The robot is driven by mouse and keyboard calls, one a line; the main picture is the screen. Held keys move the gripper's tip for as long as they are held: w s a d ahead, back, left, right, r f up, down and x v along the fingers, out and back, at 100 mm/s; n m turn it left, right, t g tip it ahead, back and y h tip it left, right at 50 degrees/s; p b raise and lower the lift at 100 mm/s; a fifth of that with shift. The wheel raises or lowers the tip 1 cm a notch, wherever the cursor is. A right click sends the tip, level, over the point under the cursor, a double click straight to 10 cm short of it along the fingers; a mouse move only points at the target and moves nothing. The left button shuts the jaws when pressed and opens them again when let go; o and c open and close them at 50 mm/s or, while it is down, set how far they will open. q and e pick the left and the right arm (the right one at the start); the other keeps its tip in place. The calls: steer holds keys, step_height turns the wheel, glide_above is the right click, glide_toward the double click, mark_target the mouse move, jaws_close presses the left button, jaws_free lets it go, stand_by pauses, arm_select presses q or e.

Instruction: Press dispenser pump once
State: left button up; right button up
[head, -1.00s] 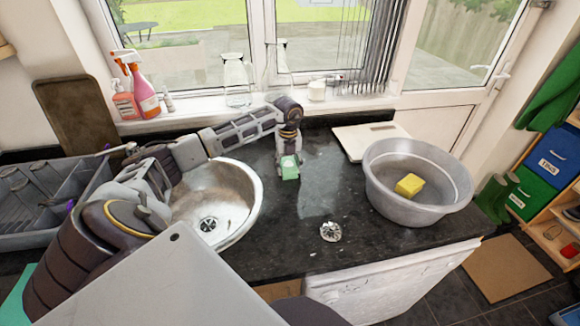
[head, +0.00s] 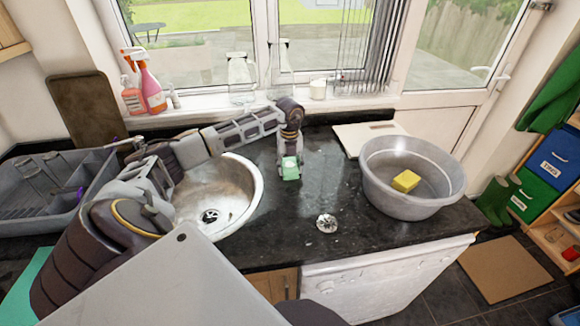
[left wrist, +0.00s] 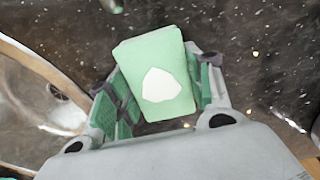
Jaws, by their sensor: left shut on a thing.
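My left gripper (head: 290,172) is over the dark counter, just right of the round metal sink. It is shut on a pale green, box-shaped thing (left wrist: 150,55) with a white patch on its upper face. In the left wrist view, the fingers (left wrist: 158,92) stand on either side of this green thing, which sits slightly tilted between them. I cannot tell whether it is the dispenser, and no pump head is clearly visible. Its underside is hidden, so I cannot tell if it touches the counter. My right gripper is not in view.
The sink (head: 243,183) lies left of the gripper, and a grey dish rack (head: 40,212) is farther left. A grey basin (head: 385,198) holds a yellow sponge (head: 406,181). A shiny metal piece (head: 327,223) lies on the counter. Spray bottles (head: 152,90) stand on the sill.

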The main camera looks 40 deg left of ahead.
mark_target(290, 165)
arm_select(q)
steer(key=o, duration=1.1)
steer(key=shift+r, duration=6.05)
